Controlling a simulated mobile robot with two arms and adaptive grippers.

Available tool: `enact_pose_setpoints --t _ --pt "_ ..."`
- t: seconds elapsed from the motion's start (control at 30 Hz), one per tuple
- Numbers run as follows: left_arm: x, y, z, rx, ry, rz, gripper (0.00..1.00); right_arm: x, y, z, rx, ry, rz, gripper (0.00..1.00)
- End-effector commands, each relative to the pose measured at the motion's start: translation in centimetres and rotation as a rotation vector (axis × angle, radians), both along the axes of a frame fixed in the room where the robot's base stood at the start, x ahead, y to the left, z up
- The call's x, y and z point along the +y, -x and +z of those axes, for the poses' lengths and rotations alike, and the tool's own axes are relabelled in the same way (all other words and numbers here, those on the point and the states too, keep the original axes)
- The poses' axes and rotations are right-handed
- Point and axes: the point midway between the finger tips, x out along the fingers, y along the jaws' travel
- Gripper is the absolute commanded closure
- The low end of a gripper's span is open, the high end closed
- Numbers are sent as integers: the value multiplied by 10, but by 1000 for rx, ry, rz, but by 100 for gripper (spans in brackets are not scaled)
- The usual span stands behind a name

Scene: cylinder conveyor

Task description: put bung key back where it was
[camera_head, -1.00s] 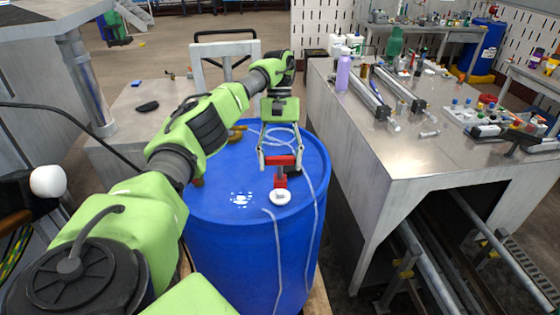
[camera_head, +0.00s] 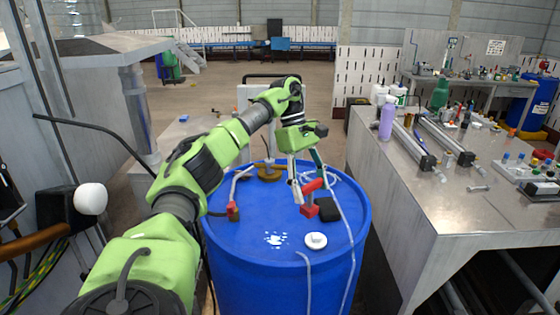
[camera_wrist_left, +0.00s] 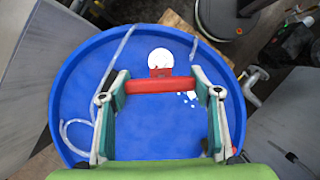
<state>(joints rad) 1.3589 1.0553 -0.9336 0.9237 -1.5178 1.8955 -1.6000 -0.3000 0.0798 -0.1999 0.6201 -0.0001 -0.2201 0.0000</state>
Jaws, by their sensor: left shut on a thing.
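The bung key, a red T-shaped tool (camera_head: 309,209), is held above the top of the blue drum (camera_head: 283,259). My left gripper (camera_head: 310,187) is shut on its crossbar, and the key hangs with its stem down, slightly tilted. In the left wrist view the red crossbar (camera_wrist_left: 160,86) lies between the two fingers of my left gripper (camera_wrist_left: 162,92). The white bung (camera_head: 315,240) sits on the drum top, in front of the key and apart from it in the head view. It also shows just beyond the key in the left wrist view (camera_wrist_left: 160,58). My right gripper is not in view.
A black object (camera_head: 327,208) and a brass-coloured fitting (camera_head: 269,172) are on the drum top. A hose with a red end (camera_head: 233,211) stands at its left, and a clear tube (camera_head: 344,233) crosses its right. A cluttered metal workbench (camera_head: 400,180) stands at right.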

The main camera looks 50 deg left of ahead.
Motion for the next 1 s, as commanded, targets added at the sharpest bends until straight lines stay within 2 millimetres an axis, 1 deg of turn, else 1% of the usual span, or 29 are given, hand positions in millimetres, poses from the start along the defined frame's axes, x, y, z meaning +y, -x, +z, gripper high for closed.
enact_pose_setpoints --t 0.03,0.4,1.0 --pt "4 2 -1 -2 -3 63 76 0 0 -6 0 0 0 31" --pt "16 12 14 -3 -3 566 76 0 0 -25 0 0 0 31" --pt "30 34 32 -6 1 1357 76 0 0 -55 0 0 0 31"
